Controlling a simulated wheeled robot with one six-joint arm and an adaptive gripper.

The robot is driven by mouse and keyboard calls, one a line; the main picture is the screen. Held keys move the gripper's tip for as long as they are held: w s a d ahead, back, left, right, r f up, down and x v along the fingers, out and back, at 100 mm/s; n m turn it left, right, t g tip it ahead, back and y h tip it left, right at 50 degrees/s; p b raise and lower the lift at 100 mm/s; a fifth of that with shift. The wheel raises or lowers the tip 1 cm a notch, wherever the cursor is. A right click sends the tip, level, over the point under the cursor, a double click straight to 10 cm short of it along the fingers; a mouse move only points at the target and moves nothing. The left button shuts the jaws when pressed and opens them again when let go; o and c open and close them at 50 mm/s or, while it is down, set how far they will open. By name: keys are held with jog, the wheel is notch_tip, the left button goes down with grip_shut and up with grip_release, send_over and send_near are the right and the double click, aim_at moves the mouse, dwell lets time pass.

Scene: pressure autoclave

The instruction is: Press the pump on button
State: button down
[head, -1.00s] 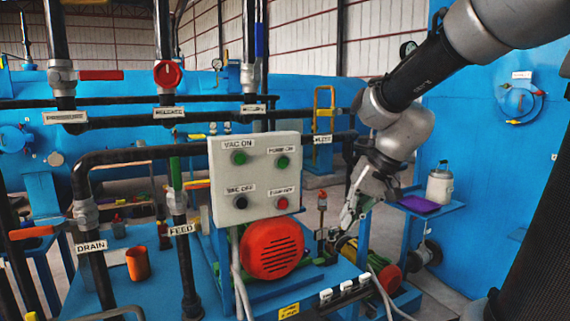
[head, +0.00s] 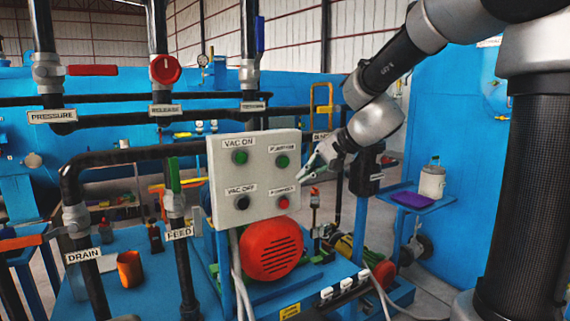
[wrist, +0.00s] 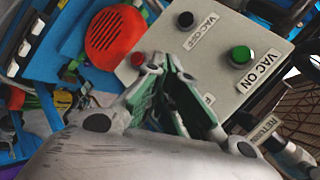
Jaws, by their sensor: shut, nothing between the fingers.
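The white control box (head: 226,207) has four buttons. The pump on button (head: 282,161), green, is at its upper right, under a blurred label. The red pump off button (head: 283,202) is below it and also shows in the wrist view (wrist: 138,60). My gripper (head: 303,175) is shut and empty beside the box's right edge, its tips pointing left, slightly right of and below the green button. In the wrist view my fingers (wrist: 171,66) cover the pump on button's area. I cannot tell whether they touch the box.
The green VAC ON button (head: 240,157) and black VAC OFF button (head: 242,202) are on the box's left half. A red motor cover (head: 270,250) is below. Pipes with valves stand at left. A small shelf (head: 424,203) with a container is at right.

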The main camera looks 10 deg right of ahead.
aim_at(289, 164)
jog(key=w+a, duration=0.2)
jog(key=w, duration=0.6)
jog(key=shift+a, duration=0.3)
jog(key=shift+w, duration=0.2)
dwell(1.0)
jog(key=shift+w+a, duration=0.15)
jog(key=shift+w, duration=0.15)
